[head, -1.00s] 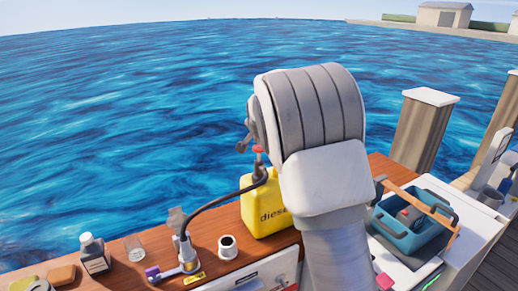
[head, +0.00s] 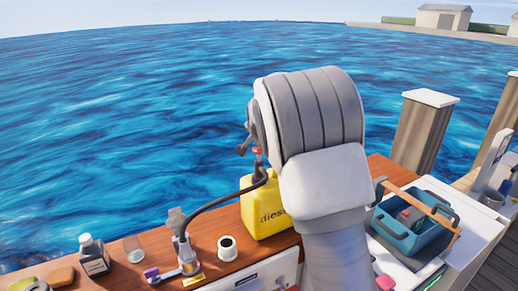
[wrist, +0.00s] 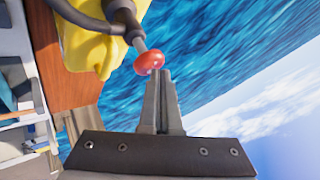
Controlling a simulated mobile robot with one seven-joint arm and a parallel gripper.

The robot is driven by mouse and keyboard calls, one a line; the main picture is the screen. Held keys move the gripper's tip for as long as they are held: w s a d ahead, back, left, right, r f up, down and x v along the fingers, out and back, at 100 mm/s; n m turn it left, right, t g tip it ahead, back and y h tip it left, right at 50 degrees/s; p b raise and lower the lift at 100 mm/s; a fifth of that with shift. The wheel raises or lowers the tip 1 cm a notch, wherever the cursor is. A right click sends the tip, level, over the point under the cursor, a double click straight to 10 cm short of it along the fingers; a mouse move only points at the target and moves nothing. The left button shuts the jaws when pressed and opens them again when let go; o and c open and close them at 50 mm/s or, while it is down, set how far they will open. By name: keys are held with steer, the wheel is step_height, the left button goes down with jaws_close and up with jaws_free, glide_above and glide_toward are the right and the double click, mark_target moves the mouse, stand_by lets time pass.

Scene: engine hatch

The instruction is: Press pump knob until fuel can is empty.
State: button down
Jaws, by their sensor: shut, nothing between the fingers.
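The yellow diesel can (head: 262,212) stands on the wooden top, partly hidden by my arm in the head view. It also shows at the upper left of the wrist view (wrist: 84,42). The red pump knob (head: 257,151) sits on a grey rod above the can. In the wrist view the knob (wrist: 149,62) is right at the tips of my shut, empty gripper (wrist: 160,76), apparently touching. A dark hose (head: 215,203) runs from the pump to a metal filler fitting (head: 187,257). The fuel level inside the can cannot be seen.
A dark bottle (head: 94,256), a clear glass (head: 133,249) and a white-rimmed cup (head: 228,247) stand on the wooden top (head: 207,221). A blue toolbox (head: 400,235) is at the right. Open water lies behind.

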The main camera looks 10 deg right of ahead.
mark_target(258, 150)
steer(key=shift+f+b, duration=0.95)
steer(key=shift+f, duration=0.4)
stand_by(0.6)
steer(key=shift+r, duration=0.1)
stand_by(0.4)
steer(key=shift+r+p, duration=1.35)
steer(key=shift+r, duration=0.7)
steer(key=shift+r, duration=0.1)
steer(key=shift+r+p, duration=1.65)
steer(key=shift+r, duration=0.75)
